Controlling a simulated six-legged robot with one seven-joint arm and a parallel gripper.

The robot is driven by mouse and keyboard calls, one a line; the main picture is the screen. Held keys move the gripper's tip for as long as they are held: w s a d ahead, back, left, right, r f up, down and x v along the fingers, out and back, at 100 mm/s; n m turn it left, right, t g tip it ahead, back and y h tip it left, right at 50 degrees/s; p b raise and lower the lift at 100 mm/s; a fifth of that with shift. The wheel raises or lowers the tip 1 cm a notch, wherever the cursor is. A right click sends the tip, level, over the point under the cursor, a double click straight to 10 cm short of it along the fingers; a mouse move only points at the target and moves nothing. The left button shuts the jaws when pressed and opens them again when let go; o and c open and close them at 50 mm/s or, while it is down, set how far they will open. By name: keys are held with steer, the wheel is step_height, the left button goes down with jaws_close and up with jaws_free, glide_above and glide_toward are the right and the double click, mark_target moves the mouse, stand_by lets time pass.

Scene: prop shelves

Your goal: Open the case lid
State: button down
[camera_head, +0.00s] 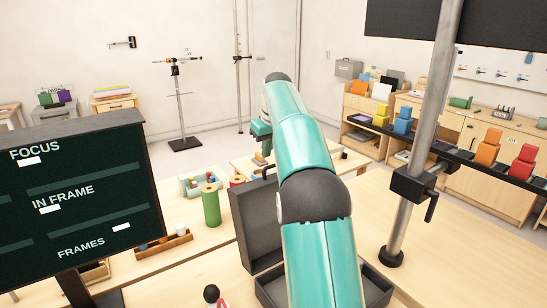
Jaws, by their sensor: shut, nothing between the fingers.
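The dark grey case stands on the wooden table in front of me. Its lid (254,226) is raised, standing steeply up at the left, and its base (377,287) shows on both sides of my teal arm. My arm hides the middle of the case and part of the lid's right side. A black handle (268,172) shows at the lid's top edge. My gripper (264,152) is beyond and above the lid's top, small and partly hidden by my arm. It is shut and holds nothing. I cannot tell whether it touches the lid.
A dark display board (80,200) stands at the left. A grey metal post (422,130) with a clamp rises at the right. A green cylinder (211,206) and a wooden tray (163,245) are left of the lid. Bare tabletop (460,250) lies at the right.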

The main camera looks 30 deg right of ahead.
steer(key=shift+s+f, duration=0.25)
steer(key=shift+s, duration=0.5)
steer(key=shift+s+f, duration=0.25)
steer(key=shift+s, duration=0.5)
steer(key=shift+d+f, duration=0.1)
steer(key=shift+f, duration=0.05)
steer(key=shift+s, duration=0.4)
steer(key=shift+w, duration=0.2)
steer(key=shift+s, duration=0.2)
steer(key=shift+s+r, duration=0.2)
steer(key=s+r+t, duration=0.2)
steer(key=s, duration=0.9)
steer(key=shift+d+t, duration=0.25)
steer(key=shift+t, duration=0.15)
steer(key=shift+r, duration=0.1)
